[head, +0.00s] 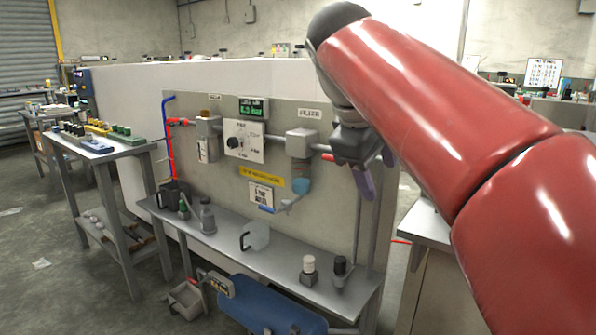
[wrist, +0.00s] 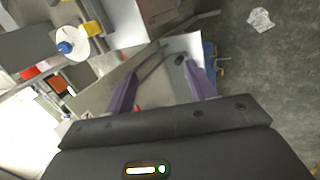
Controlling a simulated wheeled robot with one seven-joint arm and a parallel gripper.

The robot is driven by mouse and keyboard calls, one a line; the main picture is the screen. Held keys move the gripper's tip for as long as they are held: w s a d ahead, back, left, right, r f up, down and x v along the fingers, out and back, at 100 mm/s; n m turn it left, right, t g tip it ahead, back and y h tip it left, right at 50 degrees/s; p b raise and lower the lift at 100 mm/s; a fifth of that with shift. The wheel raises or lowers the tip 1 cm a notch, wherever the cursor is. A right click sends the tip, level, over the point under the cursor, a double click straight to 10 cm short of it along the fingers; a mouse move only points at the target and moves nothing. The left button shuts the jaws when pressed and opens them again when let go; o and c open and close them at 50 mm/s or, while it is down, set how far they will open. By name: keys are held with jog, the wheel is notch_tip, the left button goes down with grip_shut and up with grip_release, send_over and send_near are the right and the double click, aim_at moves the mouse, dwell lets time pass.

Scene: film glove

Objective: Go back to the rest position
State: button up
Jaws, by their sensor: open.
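My gripper (head: 378,174) hangs at the end of my red arm, in front of the right part of the grey panel (head: 335,215) in the head view. Its purple fingers stand apart with nothing held between them. In the wrist view the gripper (wrist: 160,82) also shows both fingers spread, with background surfaces seen past the gap. I cannot tell the exact distance from the gripper to the panel.
The panel carries a gauge (head: 251,108), pipes and a filter (head: 300,145). A narrow shelf (head: 285,262) below holds a clear jug (head: 257,237) and bottles. A blue tank (head: 262,303) lies underneath. A side table (head: 125,150) stands left; the floor there has free room.

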jog(key=s+d+f+m+y, duration=0.1)
jog(key=s+f+m, duration=0.3)
jog(key=s+f, duration=0.4)
jog(key=s+d+f+m+t+y, duration=0.1)
jog(key=s+f+m, duration=0.4)
jog(key=f, duration=1.3)
jog(key=s+d+y, duration=0.1)
jog(key=s+y, duration=0.1)
jog(key=s, duration=0.2)
jog(key=shift+d+f+m, duration=0.2)
jog(key=shift+m, duration=0.1)
jog(key=shift+f, duration=0.2)
jog(key=shift+c, duration=0.3)
